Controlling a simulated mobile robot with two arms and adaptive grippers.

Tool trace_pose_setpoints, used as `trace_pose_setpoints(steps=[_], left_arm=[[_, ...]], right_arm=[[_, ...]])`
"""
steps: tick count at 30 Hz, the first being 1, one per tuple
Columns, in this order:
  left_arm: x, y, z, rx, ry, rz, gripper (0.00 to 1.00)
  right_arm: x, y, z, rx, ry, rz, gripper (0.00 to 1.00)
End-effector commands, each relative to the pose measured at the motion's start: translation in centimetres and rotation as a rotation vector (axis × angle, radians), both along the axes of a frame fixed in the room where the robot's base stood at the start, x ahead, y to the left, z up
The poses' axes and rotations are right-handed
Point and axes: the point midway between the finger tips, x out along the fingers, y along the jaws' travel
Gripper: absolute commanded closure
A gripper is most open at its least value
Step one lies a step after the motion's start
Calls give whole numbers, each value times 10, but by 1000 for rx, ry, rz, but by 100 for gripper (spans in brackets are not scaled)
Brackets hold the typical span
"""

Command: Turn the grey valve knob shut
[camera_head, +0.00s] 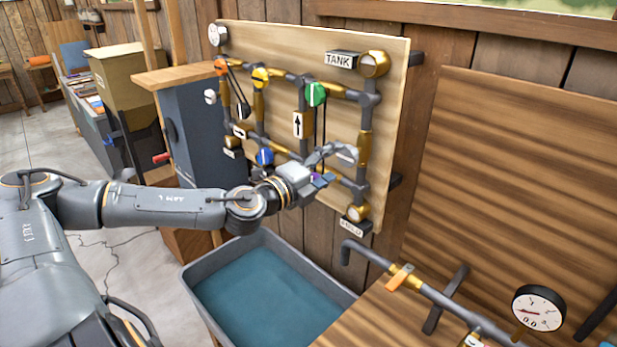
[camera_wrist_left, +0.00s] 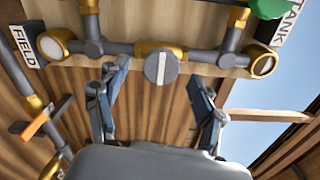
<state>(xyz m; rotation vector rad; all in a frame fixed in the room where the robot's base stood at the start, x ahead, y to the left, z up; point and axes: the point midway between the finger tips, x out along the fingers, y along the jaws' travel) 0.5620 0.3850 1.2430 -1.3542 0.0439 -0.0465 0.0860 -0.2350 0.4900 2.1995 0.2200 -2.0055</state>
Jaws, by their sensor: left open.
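The grey valve knob (camera_wrist_left: 161,68) is round with a pale bar across its face. It sits on a brass fitting in the pipe between the FIELD and TANK signs. In the head view the knob (camera_head: 347,153) shows at the right side of the pipe board, partly behind my gripper. My left gripper (camera_head: 328,160) is open in front of it. In the left wrist view its two fingers (camera_wrist_left: 155,80) stand wide apart, one on each side of the knob. The knob appears ahead of the fingertips, and I see no contact. My right gripper is not in view.
The upright board (camera_head: 385,95) carries pipes with a green knob (camera_head: 316,94), a yellow knob (camera_head: 260,77) and a blue knob (camera_head: 265,157) nearby. A grey tub of water (camera_head: 205,310) stands below. A pipe with a gauge (camera_head: 538,308) lies at lower right.

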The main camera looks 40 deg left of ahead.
Motion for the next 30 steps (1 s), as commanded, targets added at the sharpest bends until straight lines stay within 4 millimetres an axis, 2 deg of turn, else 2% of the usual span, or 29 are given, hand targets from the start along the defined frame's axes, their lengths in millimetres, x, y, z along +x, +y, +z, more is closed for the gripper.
trace_pose_setpoints(steps=[8,21,30], left_arm=[[-18,-8,2,4,-3,-25,31],[-61,-3,2,0,-4,-21,31],[-71,-1,1,-5,-5,-19,31]], right_arm=[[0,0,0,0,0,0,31],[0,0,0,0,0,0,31],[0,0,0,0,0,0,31]])
